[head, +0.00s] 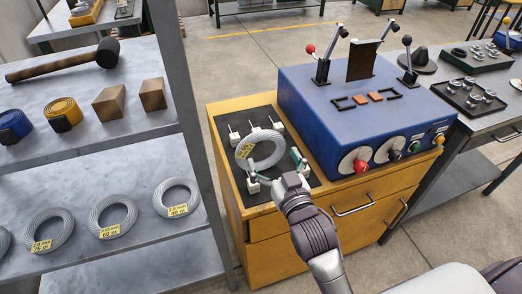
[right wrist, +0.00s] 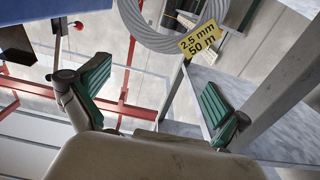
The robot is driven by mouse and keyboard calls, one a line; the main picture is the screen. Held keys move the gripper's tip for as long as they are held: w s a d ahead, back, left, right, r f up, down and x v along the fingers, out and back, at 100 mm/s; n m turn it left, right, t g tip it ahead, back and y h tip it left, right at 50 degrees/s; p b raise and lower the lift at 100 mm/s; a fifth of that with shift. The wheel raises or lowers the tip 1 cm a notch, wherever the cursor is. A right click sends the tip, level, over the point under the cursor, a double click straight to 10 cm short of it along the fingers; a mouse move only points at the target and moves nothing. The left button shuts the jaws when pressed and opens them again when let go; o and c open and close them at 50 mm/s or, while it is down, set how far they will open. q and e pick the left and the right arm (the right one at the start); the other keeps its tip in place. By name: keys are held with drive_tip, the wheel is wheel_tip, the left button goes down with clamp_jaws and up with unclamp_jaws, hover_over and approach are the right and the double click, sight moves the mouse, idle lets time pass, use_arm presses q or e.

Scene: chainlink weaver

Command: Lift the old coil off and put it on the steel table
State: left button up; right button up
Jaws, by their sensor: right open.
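The old coil (head: 268,134) is a grey wire ring with a yellow tag, over the black mat with white pegs on the wooden cabinet (head: 262,222). In the right wrist view the coil (right wrist: 160,42) hangs at the top, beyond my fingertips, its tag reading 2.5 mm 50 m. My right gripper (head: 275,170) is open at the coil's near side, green-padded fingers spread wide. In the right wrist view nothing is between the fingers (right wrist: 148,78). A grey steel table (head: 505,127) stands at the right. My left gripper is not in view.
A blue machine (head: 335,115) with levers and knobs stands right of the mat. Trays of shackles (head: 470,97) occupy the right table. A grey shelf (head: 150,235) at left holds several coils, straps, wooden blocks and a mallet (head: 65,63).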

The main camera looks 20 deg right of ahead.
sight(263, 136)
drive_tip(key=w+p, duration=0.1)
drive_tip(key=w, duration=0.8)
drive_tip(key=shift+w+f, duration=0.15)
drive_tip(key=shift+w, duration=0.2)
